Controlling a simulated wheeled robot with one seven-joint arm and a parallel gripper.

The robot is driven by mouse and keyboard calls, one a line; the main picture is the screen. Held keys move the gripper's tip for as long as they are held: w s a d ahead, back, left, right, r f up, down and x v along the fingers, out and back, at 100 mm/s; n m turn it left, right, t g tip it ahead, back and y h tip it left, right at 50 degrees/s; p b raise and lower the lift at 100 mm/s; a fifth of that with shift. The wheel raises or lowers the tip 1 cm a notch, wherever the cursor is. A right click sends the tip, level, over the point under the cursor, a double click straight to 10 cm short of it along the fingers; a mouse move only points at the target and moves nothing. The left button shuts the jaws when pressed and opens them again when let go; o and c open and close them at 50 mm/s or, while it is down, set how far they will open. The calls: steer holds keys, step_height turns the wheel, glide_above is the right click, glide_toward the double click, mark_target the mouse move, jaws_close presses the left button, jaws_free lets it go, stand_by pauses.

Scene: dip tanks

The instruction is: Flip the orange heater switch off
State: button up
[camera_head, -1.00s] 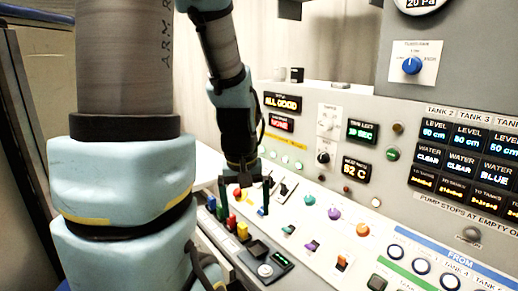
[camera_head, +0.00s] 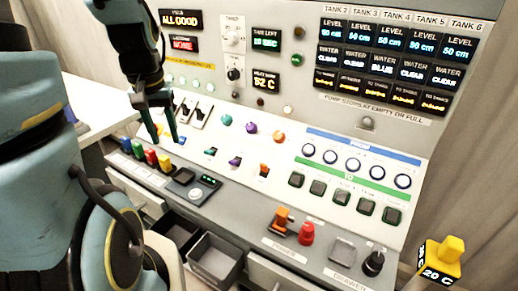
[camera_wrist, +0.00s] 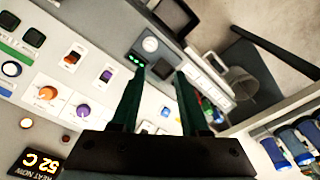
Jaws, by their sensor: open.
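The orange heater switch (camera_head: 264,170) is a small orange rocker on the white sloping panel, right of a purple switch (camera_head: 235,160) and a green switch (camera_head: 210,151). In the wrist view, the orange switch (camera_wrist: 72,58) is at upper left, beside the purple switch (camera_wrist: 106,75). Its exact tilt is too small to tell. My gripper (camera_head: 163,140) is open and empty above the panel's left part, left of the orange switch and apart from it. In the wrist view, my gripper's fingers (camera_wrist: 159,76) point toward the panel's front-edge controls.
An orange knob (camera_head: 278,136) sits behind the switch. A heat display (camera_head: 266,82) reads 52 C. Square black buttons (camera_head: 317,187) lie to the right. An orange lever (camera_head: 283,218) and red knob (camera_head: 306,233) stand at the front edge.

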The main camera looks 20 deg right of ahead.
steer(key=w+d+f+m, duration=0.1)
steer(key=d, duration=0.4)
steer(key=w+d+f+m+b, duration=0.1)
steer(key=w+d, duration=0.1)
steer(key=d, duration=0.2)
steer(key=w+d+f+m+g+b, duration=0.1)
steer(key=d+m, duration=0.1)
steer(key=d, duration=0.3)
steer(key=shift+w+d+f, duration=0.2)
steer(key=shift+d, duration=0.15)
steer(key=c, duration=0.5)
steer(key=d+m, duration=0.1)
steer(key=d, duration=0.3)
steer(key=s+d+f+m+b, duration=0.1)
steer(key=d, duration=0.3)
steer(key=d+f+m+b, duration=0.1)
steer(key=d, duration=0.4)
steer(key=shift+s+f+g+y, duration=0.25)
steer(key=shift+g+y, duration=0.05)
steer(key=shift+y, duration=0.1)
jaws_close()
